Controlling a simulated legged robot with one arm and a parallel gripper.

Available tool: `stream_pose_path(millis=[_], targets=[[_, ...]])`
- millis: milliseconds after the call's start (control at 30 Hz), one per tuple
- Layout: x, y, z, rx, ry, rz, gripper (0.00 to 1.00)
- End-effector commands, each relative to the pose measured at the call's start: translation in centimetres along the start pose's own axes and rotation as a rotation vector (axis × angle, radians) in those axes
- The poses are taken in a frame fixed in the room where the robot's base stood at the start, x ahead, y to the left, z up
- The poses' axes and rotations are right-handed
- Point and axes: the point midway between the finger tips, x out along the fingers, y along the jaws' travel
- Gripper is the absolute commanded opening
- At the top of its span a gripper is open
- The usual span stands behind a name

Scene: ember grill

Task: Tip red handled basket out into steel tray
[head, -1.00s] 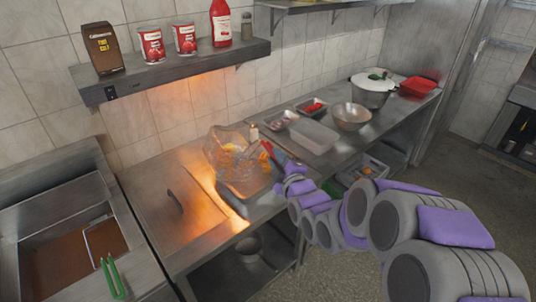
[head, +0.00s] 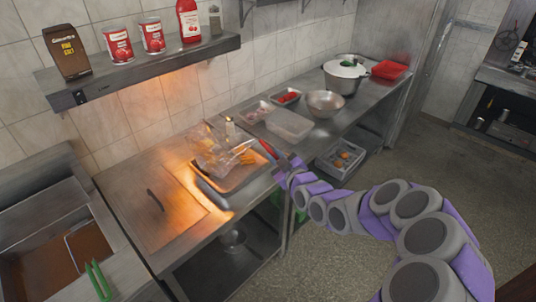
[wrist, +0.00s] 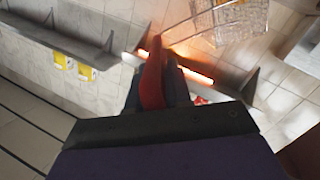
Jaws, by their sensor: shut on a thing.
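The red-handled basket (head: 208,150) is a see-through wire mesh basket, tilted over the left and back part of the steel tray (head: 222,189). Orange-brown food (head: 245,157) shows at the basket's right edge, over the tray; I cannot tell how much is still inside the mesh. My gripper (head: 284,166) is shut on the red handle (head: 268,149), to the right of the tray.
A shelf (head: 150,65) with cans and bottles hangs above the counter.

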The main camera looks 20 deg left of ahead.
Motion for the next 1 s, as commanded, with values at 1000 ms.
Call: stream_pose_path(millis=[1000], targets=[[1.3, 0.0, 10.7, 0.529, -0.023, -0.062, 0.00]])
